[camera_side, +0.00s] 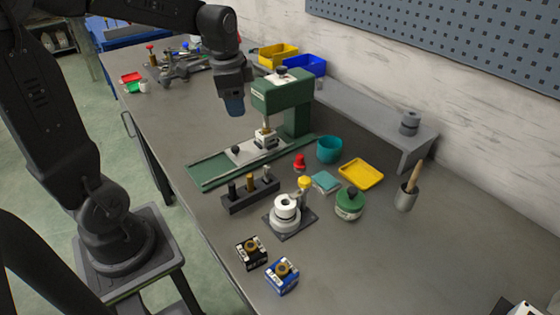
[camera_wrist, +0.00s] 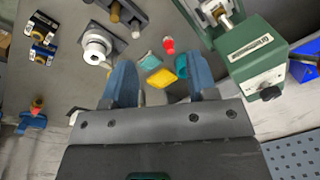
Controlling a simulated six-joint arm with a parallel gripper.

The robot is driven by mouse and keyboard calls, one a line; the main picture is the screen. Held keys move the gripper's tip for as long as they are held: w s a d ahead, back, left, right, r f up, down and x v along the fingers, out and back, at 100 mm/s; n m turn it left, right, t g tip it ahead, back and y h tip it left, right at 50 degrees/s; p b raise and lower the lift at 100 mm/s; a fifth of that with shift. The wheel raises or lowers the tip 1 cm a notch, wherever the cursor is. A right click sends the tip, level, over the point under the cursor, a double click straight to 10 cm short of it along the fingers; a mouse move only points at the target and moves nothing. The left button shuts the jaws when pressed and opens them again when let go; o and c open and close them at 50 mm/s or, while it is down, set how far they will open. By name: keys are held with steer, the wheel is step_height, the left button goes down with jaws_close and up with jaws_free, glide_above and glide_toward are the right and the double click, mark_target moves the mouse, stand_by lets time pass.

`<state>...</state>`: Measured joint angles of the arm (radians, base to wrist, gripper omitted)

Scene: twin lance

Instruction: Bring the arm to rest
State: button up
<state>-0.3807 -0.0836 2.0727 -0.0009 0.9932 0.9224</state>
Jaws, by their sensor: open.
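My gripper (camera_side: 235,105) hangs in the air at the left of the green press (camera_side: 280,95), fingertips pointing down. In the wrist view my gripper (camera_wrist: 160,85) shows two blue fingers spread apart with nothing held between them. The bench top lies well below the fingers. The green press also stands at the upper right of the wrist view (camera_wrist: 248,50).
A grey shelf (camera_side: 375,118) runs along the wall.

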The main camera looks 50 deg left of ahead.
steer(key=s+d+r+n+t, duration=0.2)
steer(key=s+d+n+t, duration=0.2)
steer(key=s+d, duration=0.8)
steer(key=shift+s+d+r+n+h, duration=0.25)
steer(key=shift+d+n+h, duration=0.1)
steer(key=shift+n, duration=0.75)
